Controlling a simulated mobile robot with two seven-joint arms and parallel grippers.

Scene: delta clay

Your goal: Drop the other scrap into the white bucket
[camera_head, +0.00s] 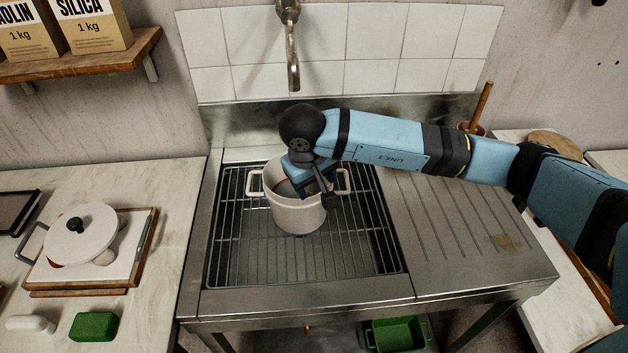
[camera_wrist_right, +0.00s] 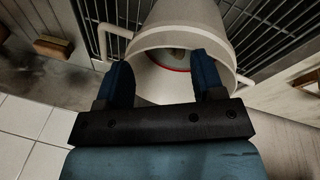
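The white bucket (camera_head: 298,216) with two side handles stands upright on the sink's grate. It also shows in the right wrist view (camera_wrist_right: 184,14), with a reddish line inside. My right gripper (camera_head: 310,180) points down into the bucket's mouth. In the right wrist view my right gripper (camera_wrist_right: 162,64) has its two blue fingers spread apart with nothing held between them. A small brownish piece (camera_wrist_right: 178,53), perhaps a scrap, shows inside the bucket beyond the fingertips. The head view hides most of the bucket's inside behind the gripper. My left gripper is not in view.
A faucet (camera_head: 292,60) hangs behind the bucket. A green tub (camera_head: 397,335) is below the sink. The ribbed drainboard (camera_head: 450,235) is clear.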

